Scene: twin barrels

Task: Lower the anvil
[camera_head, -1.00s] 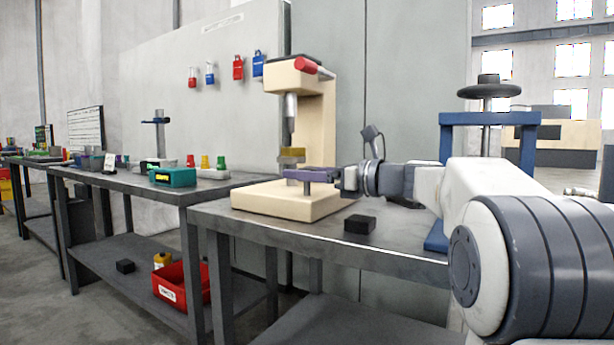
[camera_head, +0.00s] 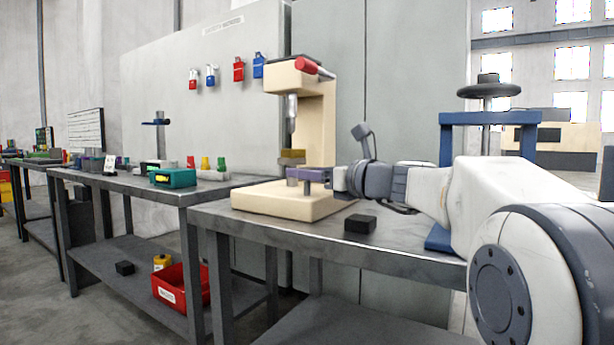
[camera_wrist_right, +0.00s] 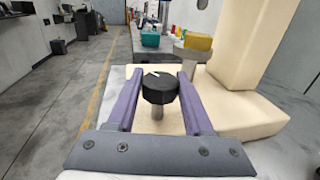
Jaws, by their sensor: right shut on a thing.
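The cream press (camera_head: 316,120) stands on the near bench. Its grey ram (camera_head: 291,112) hangs above a yellow block (camera_head: 292,154). In the right wrist view the block (camera_wrist_right: 197,42) rests on the grey anvil (camera_wrist_right: 190,55). A black faceted knob (camera_wrist_right: 160,88) on a metal stem stands beside the anvil, in front of it in that view. My right gripper (camera_wrist_right: 158,92) has its purple fingers on both sides of the knob and is shut on it. In the head view the right gripper (camera_head: 308,175) hides the knob. My left gripper is not in view.
A blue frame with a handwheel (camera_head: 490,120) stands to the right. A teal box (camera_head: 173,178) sits on the bench at left. A red bin (camera_head: 182,288) is below.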

